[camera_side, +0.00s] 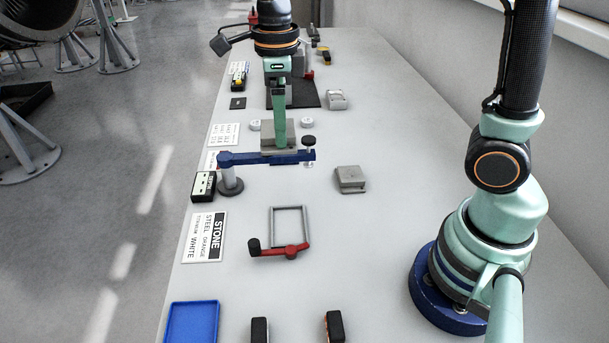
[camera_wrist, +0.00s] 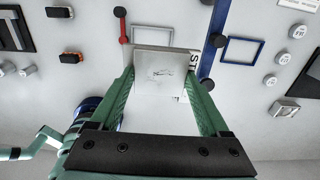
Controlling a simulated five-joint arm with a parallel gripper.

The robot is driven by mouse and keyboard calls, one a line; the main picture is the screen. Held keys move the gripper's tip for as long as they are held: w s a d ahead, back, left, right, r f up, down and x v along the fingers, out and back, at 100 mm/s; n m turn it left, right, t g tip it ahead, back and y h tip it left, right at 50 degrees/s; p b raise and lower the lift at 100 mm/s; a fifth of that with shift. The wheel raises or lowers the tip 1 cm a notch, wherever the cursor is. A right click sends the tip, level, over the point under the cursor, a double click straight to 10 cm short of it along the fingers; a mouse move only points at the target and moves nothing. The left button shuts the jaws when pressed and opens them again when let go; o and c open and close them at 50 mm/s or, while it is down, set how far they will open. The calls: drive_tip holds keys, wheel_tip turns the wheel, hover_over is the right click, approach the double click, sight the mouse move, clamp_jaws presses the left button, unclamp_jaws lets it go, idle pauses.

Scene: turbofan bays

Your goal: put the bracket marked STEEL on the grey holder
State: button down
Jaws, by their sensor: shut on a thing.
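My gripper (camera_side: 279,143) is shut on a grey block-like bracket (camera_side: 268,137), held up near the blue bar in the side view. In the wrist view the held bracket (camera_wrist: 160,73) sits between both fingers; its face bears a faint dark mark that I cannot read as STEEL. A grey rectangular frame (camera_side: 273,226) with a red bar (camera_side: 280,251) lies nearer the camera, empty; I cannot tell if it is the grey holder. Another grey bracket (camera_side: 350,181) rests on the table to the right, its marking unreadable.
A blue bar (camera_side: 240,158) on a post (camera_side: 230,181) stands by my gripper; its blue frame (camera_wrist: 240,51) shows in the wrist view. A sign (camera_side: 204,238) reads STONE, STEEL and other words. A blue tray (camera_side: 193,322) and black blocks (camera_side: 259,330) are near the front.

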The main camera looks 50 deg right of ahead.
sight(291, 226)
drive_tip(key=shift+s+a+f, duration=0.15)
drive_tip(key=shift+s+a, duration=0.05)
drive_tip(key=shift+s, duration=0.3)
drive_tip(key=shift+s+a+f, duration=0.1)
drive_tip(key=shift+s+a, duration=0.1)
drive_tip(key=shift+s, duration=0.3)
drive_tip(key=shift+s+f, duration=0.15)
drive_tip(key=shift+f, duration=0.15)
wheel_tip(291, 226, down, 20)
drive_tip(key=shift+r, duration=0.25)
drive_tip(key=shift+f, duration=0.15)
unclamp_jaws()
